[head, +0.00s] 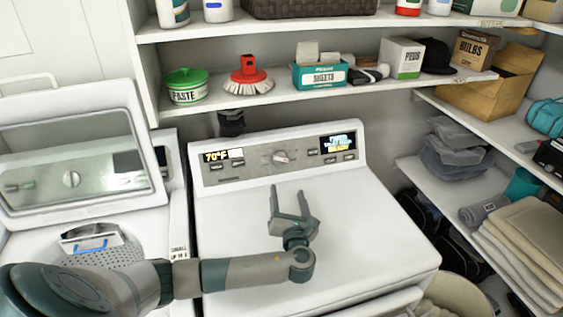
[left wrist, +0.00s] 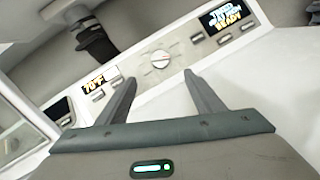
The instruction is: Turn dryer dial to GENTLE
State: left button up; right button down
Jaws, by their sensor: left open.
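The dryer (head: 300,215) is white with a grey control panel (head: 240,172) along its back. The round dial (head: 281,157) sits mid-panel with a pale and red pointer. Its printed labels are too small to read. My left gripper (head: 289,190) is open and empty above the dryer top, in front of and apart from the dial. In the left wrist view the dial (left wrist: 160,60) shows beyond the gap between the two fingers (left wrist: 160,85). A small display (head: 223,156) at the panel's left reads 70°F. A second display (head: 338,142) is at its right. My right gripper is not in view.
The washer (head: 70,180) with its raised lid stands at left. Above the dryer, a shelf (head: 225,102) holds a green paste tub (head: 186,86), a red brush (head: 249,77) and a sheets box (head: 319,74). Shelves with folded towels (head: 525,235) stand at right. The dryer top is clear.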

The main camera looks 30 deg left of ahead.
aim_at(281, 160)
pick_arm(q)
jog(key=p+x, duration=0.4)
jog(key=x, duration=1.3)
jog(key=shift+w+a+p, duration=0.1)
jog(key=shift+w+p, duration=0.15)
jog(key=shift+p, duration=0.05)
jog(key=c, duration=1)
